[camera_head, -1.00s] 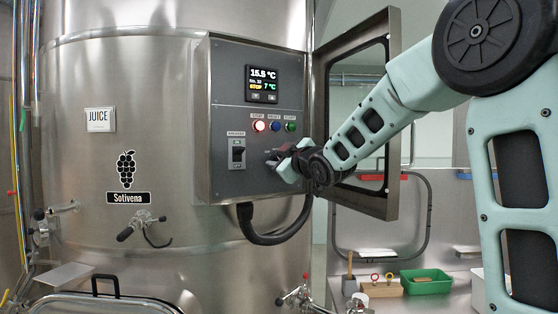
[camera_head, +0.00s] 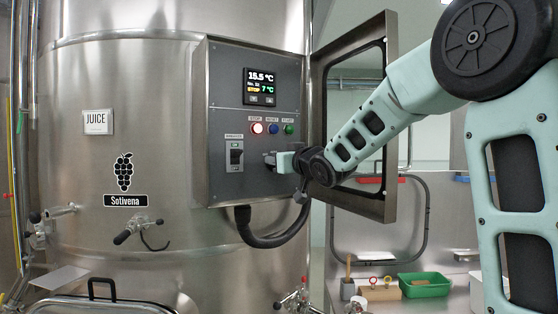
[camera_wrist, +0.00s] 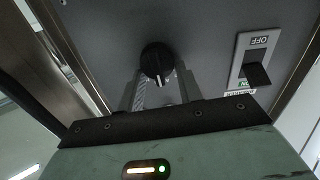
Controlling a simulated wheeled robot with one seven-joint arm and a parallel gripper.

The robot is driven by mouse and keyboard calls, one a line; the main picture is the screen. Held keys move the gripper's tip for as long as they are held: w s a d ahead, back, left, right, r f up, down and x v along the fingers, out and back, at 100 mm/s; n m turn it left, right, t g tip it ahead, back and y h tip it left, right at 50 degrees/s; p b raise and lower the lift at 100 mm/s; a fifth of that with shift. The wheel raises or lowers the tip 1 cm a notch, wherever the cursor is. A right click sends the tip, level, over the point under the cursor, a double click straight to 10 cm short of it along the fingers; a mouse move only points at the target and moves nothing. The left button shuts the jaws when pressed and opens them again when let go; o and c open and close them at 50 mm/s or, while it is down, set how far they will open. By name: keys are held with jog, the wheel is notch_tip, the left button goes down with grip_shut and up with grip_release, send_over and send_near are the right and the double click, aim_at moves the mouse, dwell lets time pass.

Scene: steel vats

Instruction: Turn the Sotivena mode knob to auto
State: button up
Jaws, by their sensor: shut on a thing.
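The Sotivena vat (camera_head: 125,140) carries a grey control panel (camera_head: 220,95) with its door open. In the wrist view the mode knob (camera_wrist: 155,57) is round and black, with a white pointer mark toward the bottom of the picture. My gripper (camera_wrist: 160,80) is shut on the knob, one finger on each side. In the head view my gripper (camera_head: 273,161) is at the panel's lower right and hides the knob. The knob's position labels cannot be read.
A breaker switch (camera_head: 236,157) sits left of the knob; it also shows in the wrist view (camera_wrist: 256,72). Red, blue and green buttons (camera_head: 273,128) and a display (camera_head: 261,86) are above.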

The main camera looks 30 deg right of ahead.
jog(key=shift+m, duration=0.3)
jog(key=o, duration=1)
jog(key=shift+c, duration=0.2)
jog(key=shift+s, duration=0.15)
jog(key=s+p, duration=0.5)
jog(key=s, duration=1.2)
jog(key=shift+a+p, duration=0.25)
jog(key=shift+p, duration=0.15)
jog(key=shift+f, duration=0.1)
